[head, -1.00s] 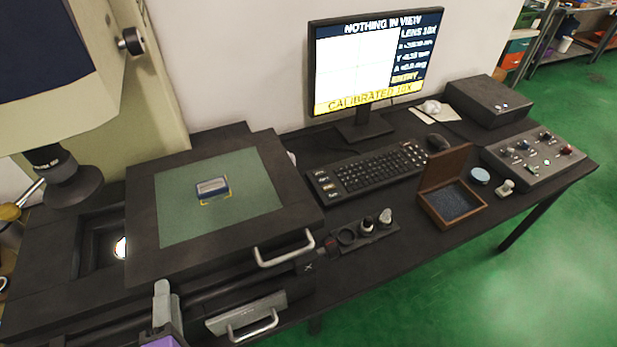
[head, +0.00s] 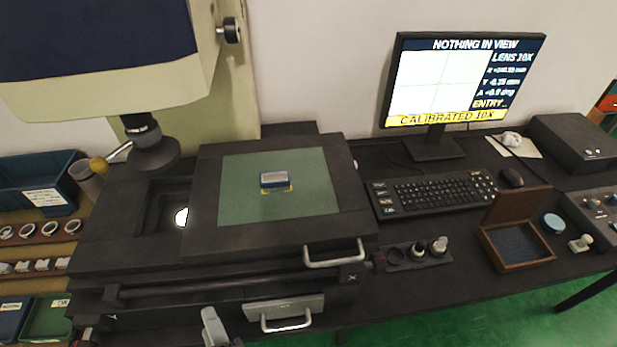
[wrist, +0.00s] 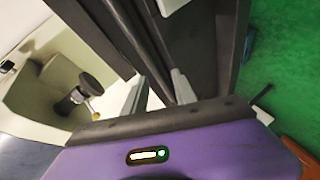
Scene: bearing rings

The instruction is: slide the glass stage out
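The stage (head: 215,170) is a dark square plate with a green inset (head: 240,205), which I take for the glass stage. It sits to the right of the microscope lens (head: 152,150). A small grey-blue block (head: 274,179) lies on the inset beside a yellow corner mark. A silver bar handle (head: 335,262) is on the stage's front right edge, near an X mark. My gripper shows in the head view as a grey finger (head: 213,328) below the stage's front. In the wrist view my gripper (wrist: 158,90) has its fingers apart with nothing between them, near dark rails.
A lower silver handle (head: 286,322) is on a front panel. A lit opening (head: 181,217) shows left of the stage. A lens rack (head: 417,255), keyboard (head: 432,195), monitor (head: 465,85) and open wooden box (head: 516,245) stand right. Blue bins (head: 40,185) and rings are left.

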